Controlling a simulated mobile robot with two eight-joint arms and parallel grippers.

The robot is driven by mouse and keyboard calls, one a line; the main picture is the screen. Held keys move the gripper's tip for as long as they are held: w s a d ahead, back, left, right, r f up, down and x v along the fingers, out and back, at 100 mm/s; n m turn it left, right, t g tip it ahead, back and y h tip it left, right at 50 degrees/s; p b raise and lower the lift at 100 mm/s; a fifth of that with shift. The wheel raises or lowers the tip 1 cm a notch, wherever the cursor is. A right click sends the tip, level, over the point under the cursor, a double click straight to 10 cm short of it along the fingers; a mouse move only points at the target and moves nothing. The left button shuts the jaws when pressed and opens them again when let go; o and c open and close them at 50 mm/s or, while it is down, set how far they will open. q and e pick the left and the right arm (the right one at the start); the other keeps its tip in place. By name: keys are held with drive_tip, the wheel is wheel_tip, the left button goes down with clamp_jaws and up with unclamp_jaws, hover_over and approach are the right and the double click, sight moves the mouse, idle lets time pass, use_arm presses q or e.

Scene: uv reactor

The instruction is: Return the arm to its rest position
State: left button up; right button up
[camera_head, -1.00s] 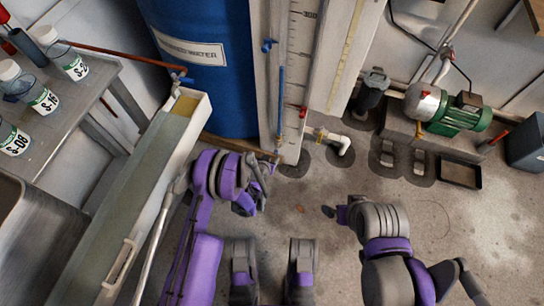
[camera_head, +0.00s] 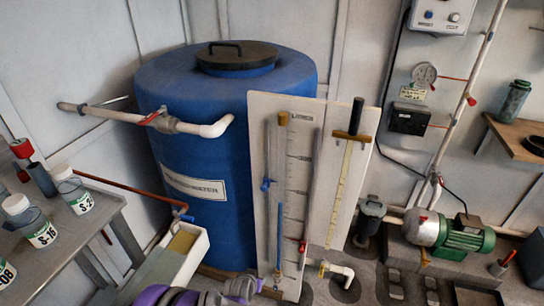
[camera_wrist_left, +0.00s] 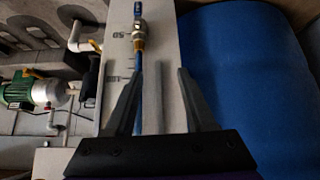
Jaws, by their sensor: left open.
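My left arm shows only at the bottom edge of the head view, with purple and grey parts. Its gripper (camera_head: 242,288) is near the foot of the white gauge board (camera_head: 338,112), in front of the blue tank (camera_head: 205,140). In the left wrist view my left gripper (camera_wrist_left: 158,85) is open, with its two dark fingers apart and nothing between them. Beyond the fingers are the board with its blue tube and brass fitting (camera_wrist_left: 139,42), and the blue tank (camera_wrist_left: 245,75) at right. I cannot tell the exact gap to the board. My right gripper is not in view.
A grey bench (camera_head: 85,232) with several labelled bottles stands at left, beside a pale trough (camera_head: 190,262). A green pump (camera_head: 462,240) sits at right. A wooden shelf (camera_head: 512,140) with a jar is on the right wall.

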use_arm(q)
drive_tip(key=s+a+r+n+g+y, duration=0.1)
drive_tip(key=s+a+r, duration=0.4)
drive_tip(key=r, duration=0.4)
drive_tip(key=s+a+r, duration=0.3)
drive_tip(key=s+r, duration=0.4)
drive_tip(key=r, duration=0.2)
drive_tip(key=s+a+r+n+g+y, duration=0.1)
drive_tip(key=s+a+r, duration=0.1)
drive_tip(key=s, duration=0.8)
drive_tip(key=s+a+r+n+g, duration=0.1)
drive_tip(key=s+a+r, duration=0.1)
drive_tip(key=s, duration=0.8)
wheel_tip(320, 180, up, 27)
drive_tip(key=w+t+p, duration=0.1)
drive_tip(key=p, duration=2.2)
drive_tip(key=shift+f+p, duration=0.15)
drive_tip(key=shift+p, duration=0.25)
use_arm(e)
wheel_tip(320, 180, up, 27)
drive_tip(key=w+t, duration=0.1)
